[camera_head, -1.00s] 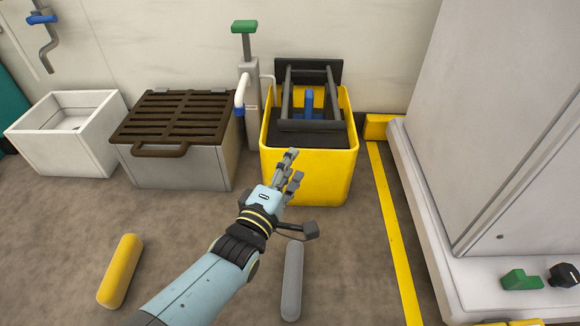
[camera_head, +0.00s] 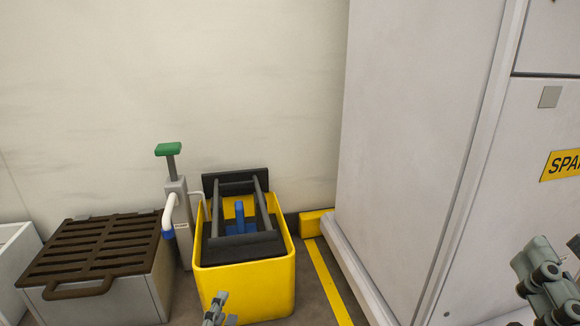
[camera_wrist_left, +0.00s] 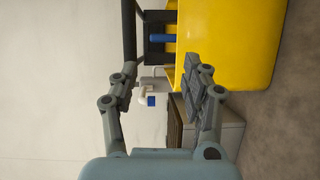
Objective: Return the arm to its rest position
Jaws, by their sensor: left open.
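My left gripper (camera_head: 217,310) shows at the bottom edge of the head view, in front of the yellow bucket (camera_head: 265,292); only its fingertips are in the picture. In the left wrist view, my left gripper (camera_wrist_left: 163,80) has its fingers spread apart with nothing between them. The bucket's yellow wall (camera_wrist_left: 240,40) lies beyond the fingers there. My right gripper (camera_head: 545,275) shows at the right edge of the head view, in front of the grey cabinet. Part of it is cut off, and whether it is open is unclear.
A grey box with a brown slatted lid (camera_head: 92,250) and a pump with a green handle (camera_head: 168,150) stand left of the bucket. A white bin (camera_head: 15,265) is at the far left. The tall grey cabinet (camera_head: 420,130) fills the right. A yellow floor stripe (camera_head: 327,282) runs between.

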